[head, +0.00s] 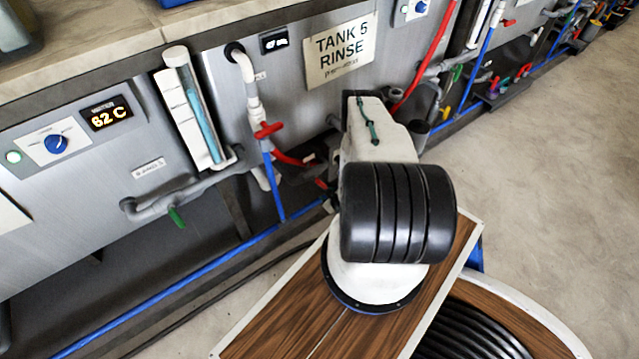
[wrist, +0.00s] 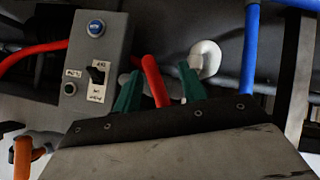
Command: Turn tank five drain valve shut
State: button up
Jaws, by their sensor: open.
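The tank 5 sign (head: 340,48) hangs on a grey tank front in the head view. My arm stands in front of the tank's lower right part and hides my gripper there. In the wrist view my gripper (wrist: 160,80) has two green fingers standing apart. A red bar or lever (wrist: 152,78) rises between them, in front of a grey pipe with a white round end (wrist: 206,58). I cannot tell whether either finger touches the red bar. I cannot tell for sure that it is the drain valve's handle.
In the wrist view a grey switch box (wrist: 93,70) stands close on the left, and a blue pipe (wrist: 249,50) on the right. An orange handle (wrist: 22,157) is at lower left. In the head view a red lever (head: 268,130) sits on a white pipe; open floor (head: 550,170) lies right.

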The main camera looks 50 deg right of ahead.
aim_at(320, 183)
jog(key=t, duration=0.1)
jog(key=w+r+n+t+h, duration=0.1)
jog(key=t, duration=0.1)
jog(key=shift+r, duration=0.3)
jog(key=shift+w+d+h, duration=0.1)
jog(key=shift+w+h, duration=0.05)
jog(key=shift+h, duration=0.15)
jog(key=x, duration=0.7)
jog(key=shift+w, duration=0.25)
grip_shut()
